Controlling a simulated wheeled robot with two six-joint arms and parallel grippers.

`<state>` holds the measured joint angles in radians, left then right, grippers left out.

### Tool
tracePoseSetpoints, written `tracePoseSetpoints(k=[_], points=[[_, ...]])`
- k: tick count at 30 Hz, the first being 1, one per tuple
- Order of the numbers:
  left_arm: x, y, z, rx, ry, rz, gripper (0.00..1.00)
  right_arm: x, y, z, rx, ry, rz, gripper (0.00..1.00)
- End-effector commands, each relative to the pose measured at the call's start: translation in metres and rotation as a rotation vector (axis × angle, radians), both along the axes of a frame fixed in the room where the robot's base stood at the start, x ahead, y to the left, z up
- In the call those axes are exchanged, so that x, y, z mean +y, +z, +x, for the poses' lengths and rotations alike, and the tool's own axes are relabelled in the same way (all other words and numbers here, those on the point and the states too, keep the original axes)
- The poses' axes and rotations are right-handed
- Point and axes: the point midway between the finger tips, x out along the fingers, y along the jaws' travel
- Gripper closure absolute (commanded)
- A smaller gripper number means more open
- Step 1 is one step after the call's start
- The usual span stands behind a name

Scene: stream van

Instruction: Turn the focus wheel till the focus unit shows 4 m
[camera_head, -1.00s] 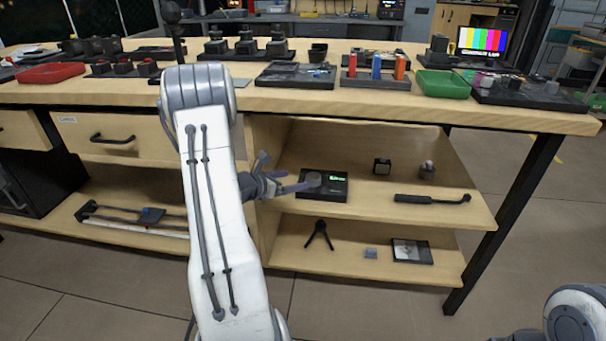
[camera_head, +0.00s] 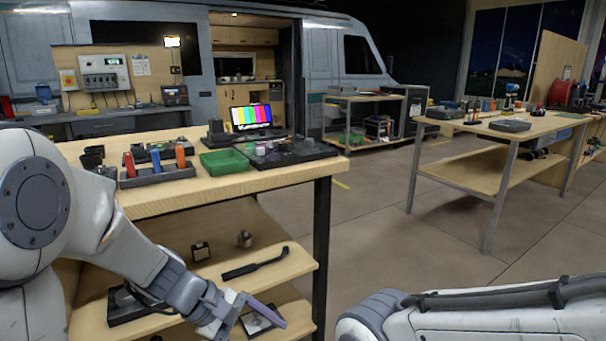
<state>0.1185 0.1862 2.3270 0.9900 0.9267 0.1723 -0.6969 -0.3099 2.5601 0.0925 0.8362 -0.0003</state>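The focus unit (camera_head: 125,306), a dark flat box, sits on the shelf under the bench at the lower left of the head view. My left arm covers much of it; its focus wheel and display cannot be made out. My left gripper (camera_head: 252,326) is to the right of the unit, apart from it. Its fingers look spread and empty. My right arm crosses the bottom right, but its gripper is out of the picture.
A black handle-like bar (camera_head: 255,262) and a small dark cube (camera_head: 201,251) lie on the shelf. The bench top (camera_head: 225,187) holds a green tray (camera_head: 224,161) and a colour-bar monitor (camera_head: 251,117). Open floor lies between it and a second table (camera_head: 500,124).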

Motion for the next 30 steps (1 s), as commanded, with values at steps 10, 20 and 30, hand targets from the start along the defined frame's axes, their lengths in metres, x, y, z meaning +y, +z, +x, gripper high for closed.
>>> tracePoseSetpoints(k=[10,20,30], points=[[-0.038,0.005,-0.14,-0.343,-1.043,0.375,0.1,0.0,0.0,0.0,0.0,0.0,0.0,0.5],[-0.023,0.012,-0.174,-0.632,-1.588,0.557,0.1,0.0,0.001,0.0,0.0,0.0,0.0,0.5],[-0.023,0.089,-0.171,-0.609,-1.557,0.551,0.1,0.0,0.079,0.0,0.0,0.0,0.0,0.5]])
